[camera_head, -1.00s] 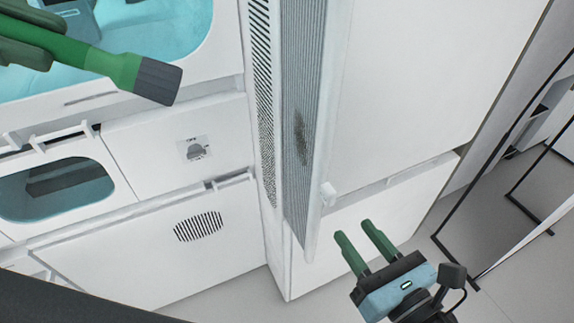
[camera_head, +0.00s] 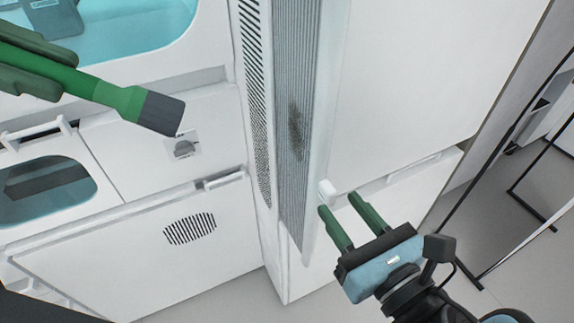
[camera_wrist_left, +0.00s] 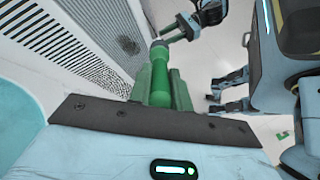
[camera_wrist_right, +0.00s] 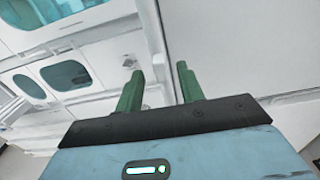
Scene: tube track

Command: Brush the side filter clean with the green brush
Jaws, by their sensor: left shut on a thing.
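The side filter (camera_head: 293,70) is a tall grey pleated panel in a white frame, standing out from the machine, with a dark dirt patch (camera_head: 296,132) on its pleats. My left gripper (camera_head: 50,68) is shut on the green brush (camera_head: 112,95). The brush's dark grey tip (camera_head: 161,112) points right, apart from the filter in the head view. The brush (camera_wrist_left: 159,75) also shows in the left wrist view. My right gripper (camera_head: 340,203) is open and empty, its fingertips near a small white tab (camera_head: 326,190) at the filter frame's edge. I cannot tell whether they touch.
The white machine front has a knob (camera_head: 184,148), an oval vent (camera_head: 190,229) and blue-tinted windows (camera_head: 40,192). A perforated white strip (camera_head: 254,100) runs along the filter's left. Black-framed stands (camera_head: 520,190) are on the floor at right.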

